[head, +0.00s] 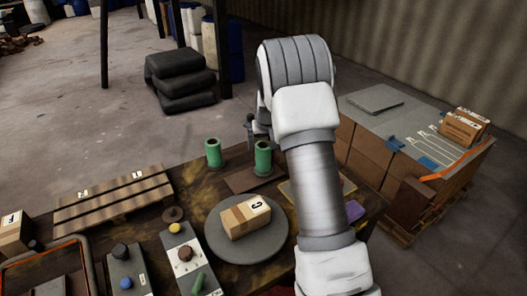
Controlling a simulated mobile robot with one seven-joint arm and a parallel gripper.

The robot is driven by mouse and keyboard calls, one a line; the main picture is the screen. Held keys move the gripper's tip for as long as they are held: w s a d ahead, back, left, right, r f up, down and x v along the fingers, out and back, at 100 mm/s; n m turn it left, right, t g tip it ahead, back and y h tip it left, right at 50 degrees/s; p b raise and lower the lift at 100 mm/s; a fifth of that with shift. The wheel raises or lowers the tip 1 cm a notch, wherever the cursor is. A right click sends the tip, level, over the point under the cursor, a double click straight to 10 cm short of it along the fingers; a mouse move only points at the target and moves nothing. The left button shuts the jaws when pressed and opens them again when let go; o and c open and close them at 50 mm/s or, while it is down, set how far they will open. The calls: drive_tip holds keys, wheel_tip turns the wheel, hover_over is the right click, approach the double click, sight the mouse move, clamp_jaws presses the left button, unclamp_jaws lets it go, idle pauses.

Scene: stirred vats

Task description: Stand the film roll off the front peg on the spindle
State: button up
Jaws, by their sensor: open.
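Two green film rolls stand upright beyond the round turntable. The left roll (213,152) is a little farther back. The right roll (263,158) is nearer, by a brown plate (240,183). Pegs inside the rolls are hidden, and I cannot clearly make out the spindle. My gripper (254,128) shows only partly as a dark shape at the left of my arm, above and close to the right roll. It is open, with nothing seen in it. My arm hides part of it, and I cannot tell whether it touches the roll.
A cardboard box (247,217) sits on the grey turntable (222,254). Control panels (185,259) stand in front, a slatted wooden pallet (113,202) at left. A purple block (354,211) lies right of my arm. A carton stack (371,153) stands at right.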

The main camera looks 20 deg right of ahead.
drive_tip(key=s+a+r+n, duration=0.1)
drive_tip(key=s+a+r, duration=0.4)
drive_tip(key=s+r, duration=0.55)
drive_tip(key=s+a+r, duration=0.4)
drive_tip(key=s+r, duration=0.5)
drive_tip(key=r, duration=0.2)
drive_tip(key=s+a, duration=0.2)
drive_tip(key=s, duration=0.8)
drive_tip(key=s+a+n+t, duration=0.1)
drive_tip(key=s+a, duration=0.1)
drive_tip(key=s, duration=0.8)
drive_tip(key=shift+y, duration=0.4)
drive_tip(key=shift+r, duration=0.1)
wheel_tip(320, 180, up, 6)
drive_tip(key=p, duration=0.6)
